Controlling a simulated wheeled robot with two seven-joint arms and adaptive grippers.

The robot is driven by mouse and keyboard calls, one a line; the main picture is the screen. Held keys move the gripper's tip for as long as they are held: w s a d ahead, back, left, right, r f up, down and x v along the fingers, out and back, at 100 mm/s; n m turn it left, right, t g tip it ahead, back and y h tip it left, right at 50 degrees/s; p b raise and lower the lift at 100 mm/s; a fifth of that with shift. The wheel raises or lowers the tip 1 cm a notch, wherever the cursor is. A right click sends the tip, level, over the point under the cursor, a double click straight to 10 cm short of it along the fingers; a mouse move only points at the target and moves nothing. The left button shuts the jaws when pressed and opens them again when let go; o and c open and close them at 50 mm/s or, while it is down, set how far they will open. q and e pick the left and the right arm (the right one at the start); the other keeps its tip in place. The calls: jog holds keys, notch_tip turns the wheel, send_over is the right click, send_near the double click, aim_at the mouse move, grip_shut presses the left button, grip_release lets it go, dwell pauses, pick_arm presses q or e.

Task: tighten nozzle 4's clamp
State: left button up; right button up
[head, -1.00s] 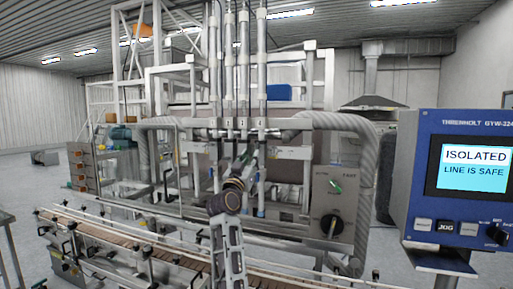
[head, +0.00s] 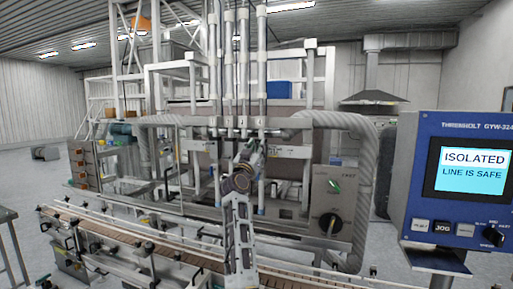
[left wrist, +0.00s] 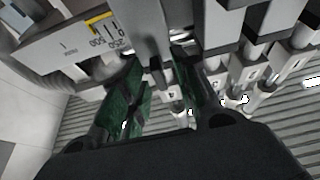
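Several upright nozzle tubes (head: 229,75) stand side by side in the head view, joined by small pale blocks at a cross bar. I cannot read which is nozzle 4, and its clamp cannot be singled out. My left gripper (head: 254,150) is up at the right-hand tubes, just under the cross bar. In the left wrist view its green-padded fingers (left wrist: 158,80) are apart. A grey upright part (left wrist: 148,35) shows between and beyond them; I cannot tell whether they touch it. Pale tube fittings (left wrist: 245,75) lie just right of the fingers. My right gripper is not in view.
A corrugated hose (head: 365,190) arches down on the right, beside a grey switch box (head: 335,200). The blue panel (head: 463,185) at right reads "ISOLATED, LINE IS SAFE". A railed conveyor (head: 180,262) runs along the front. A graduated scale plate (left wrist: 75,45) is close left of the fingers.

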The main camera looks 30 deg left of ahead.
pick_arm(q)
jog(key=shift+c, duration=0.3)
grip_shut()
